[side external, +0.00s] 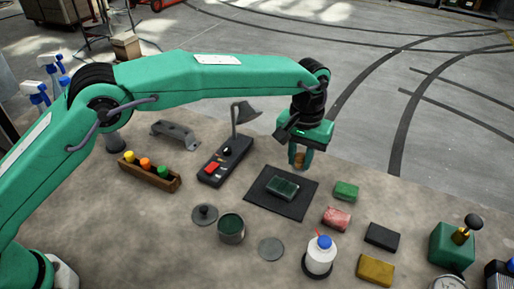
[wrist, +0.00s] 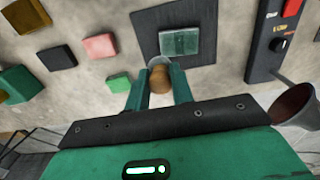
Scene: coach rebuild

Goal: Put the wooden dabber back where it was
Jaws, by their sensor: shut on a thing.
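The wooden dabber (wrist: 160,80) is between the two green fingers of my gripper (wrist: 159,70), which is shut on it. Its brown rounded wood shows in the wrist view, with a pale part at the far end. In the side view my gripper (side external: 301,160) points down near the far edge of the dark mat (side external: 262,203), and a little of the brown dabber (side external: 299,159) shows between the fingers. A dark green block (side external: 283,187) lies on the mat, close by. I cannot tell whether the dabber touches anything below.
Green (side external: 346,191), red (side external: 336,218), black (side external: 382,236) and yellow (side external: 376,269) blocks lie right of the mat. A lamp (side external: 240,112) rises from a switch panel (side external: 222,164) on the left. An open tin (side external: 231,231) and a blue-capped bottle (side external: 319,259) stand in front.

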